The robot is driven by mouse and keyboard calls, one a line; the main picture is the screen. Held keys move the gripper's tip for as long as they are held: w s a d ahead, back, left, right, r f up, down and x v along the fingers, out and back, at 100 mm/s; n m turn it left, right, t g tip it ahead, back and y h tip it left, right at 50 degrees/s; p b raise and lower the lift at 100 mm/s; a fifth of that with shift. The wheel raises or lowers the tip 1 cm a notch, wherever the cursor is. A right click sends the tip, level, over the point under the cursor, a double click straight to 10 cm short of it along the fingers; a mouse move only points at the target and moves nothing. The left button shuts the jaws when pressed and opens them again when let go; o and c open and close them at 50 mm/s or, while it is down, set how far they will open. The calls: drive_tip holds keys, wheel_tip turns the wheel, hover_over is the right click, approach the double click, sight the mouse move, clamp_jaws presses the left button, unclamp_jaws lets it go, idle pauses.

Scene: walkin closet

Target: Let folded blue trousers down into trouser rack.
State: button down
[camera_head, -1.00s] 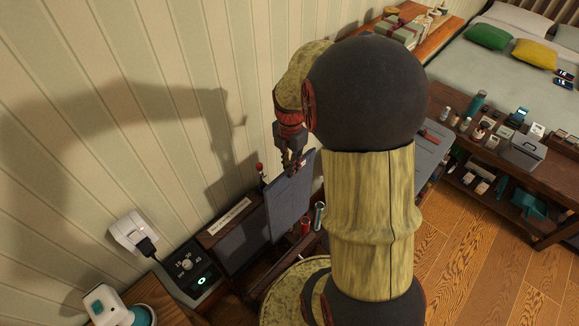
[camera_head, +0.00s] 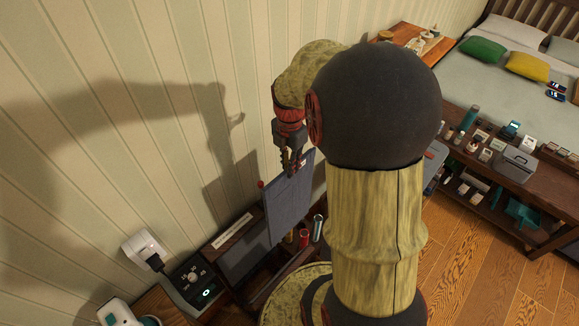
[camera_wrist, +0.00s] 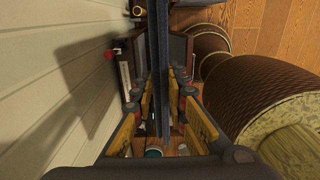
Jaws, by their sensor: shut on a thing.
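The folded blue trousers (camera_head: 288,208) hang as a flat, upright blue-grey panel below my gripper (camera_head: 290,160). My gripper is shut on their upper edge. In the wrist view the trousers (camera_wrist: 154,60) show edge-on as a thin dark strip between the two fingers. The trouser rack (camera_head: 228,236) looks like the dark wooden frame with a pale label strip, low against the wall. A grey panel stands in it, to the left of the trousers. The trousers overlap the rack in the picture; I cannot tell whether their lower edge is inside it.
A red-topped post (camera_head: 261,184) stands close to the trousers on the wall side. Small cylinders (camera_head: 318,228) stand just right of them. A dark box with a dial (camera_head: 192,280) and a wall plug (camera_head: 146,250) are at lower left. A bed and a cluttered bench (camera_head: 480,185) are at right.

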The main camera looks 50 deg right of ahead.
wheel_tip(320, 180, up, 24)
drive_tip(key=p, duration=1.5)
drive_tip(key=shift+f, duration=0.2)
